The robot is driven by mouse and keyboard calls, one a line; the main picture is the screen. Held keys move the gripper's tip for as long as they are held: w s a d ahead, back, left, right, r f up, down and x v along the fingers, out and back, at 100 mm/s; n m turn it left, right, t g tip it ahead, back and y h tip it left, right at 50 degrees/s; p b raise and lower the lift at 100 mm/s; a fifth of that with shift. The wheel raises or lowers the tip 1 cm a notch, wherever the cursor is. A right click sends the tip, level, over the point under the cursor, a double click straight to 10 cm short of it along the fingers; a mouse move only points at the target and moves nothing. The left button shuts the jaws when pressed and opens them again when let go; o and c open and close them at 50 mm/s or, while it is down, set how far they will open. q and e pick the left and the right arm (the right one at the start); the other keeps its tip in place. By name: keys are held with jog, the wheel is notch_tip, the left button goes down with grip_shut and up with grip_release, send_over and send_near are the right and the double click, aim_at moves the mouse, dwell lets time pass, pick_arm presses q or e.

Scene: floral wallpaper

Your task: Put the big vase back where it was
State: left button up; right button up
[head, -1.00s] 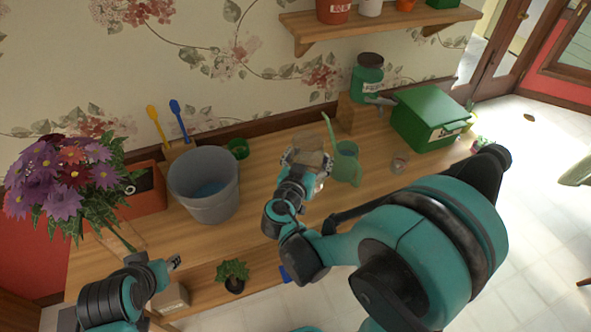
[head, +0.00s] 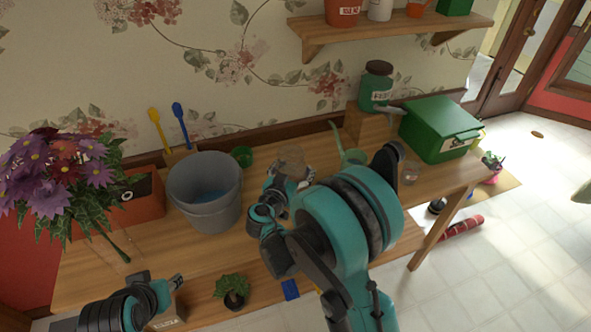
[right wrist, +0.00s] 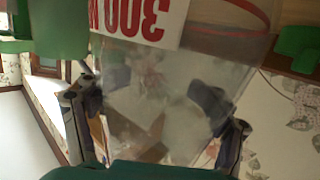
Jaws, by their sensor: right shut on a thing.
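My right gripper (right wrist: 155,115) is shut on a clear vessel (right wrist: 165,75) with a white label and red "300 M" lettering, upside down in the right wrist view. In the head view the clear vessel (head: 291,156) shows faintly above my right gripper (head: 288,185), over the table between the grey bucket and the green watering can. I cannot tell if its base touches the table. Purple and red flowers (head: 60,175) stand at the far left, their stem reaching down into what looks like clear glass. My left gripper (head: 178,281) is at the table's front left, away from the vessel; its opening is unclear.
The grey bucket (head: 205,205) with water stands left of the vessel. The green watering can (head: 354,157) is close on the right, partly hidden by my arm. A small glass (head: 410,173) and a green box (head: 438,135) stand further right. A shelf (head: 390,32) hangs above.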

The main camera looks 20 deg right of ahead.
jog(key=shift+s+r, duration=0.1)
jog(key=o, duration=1.9)
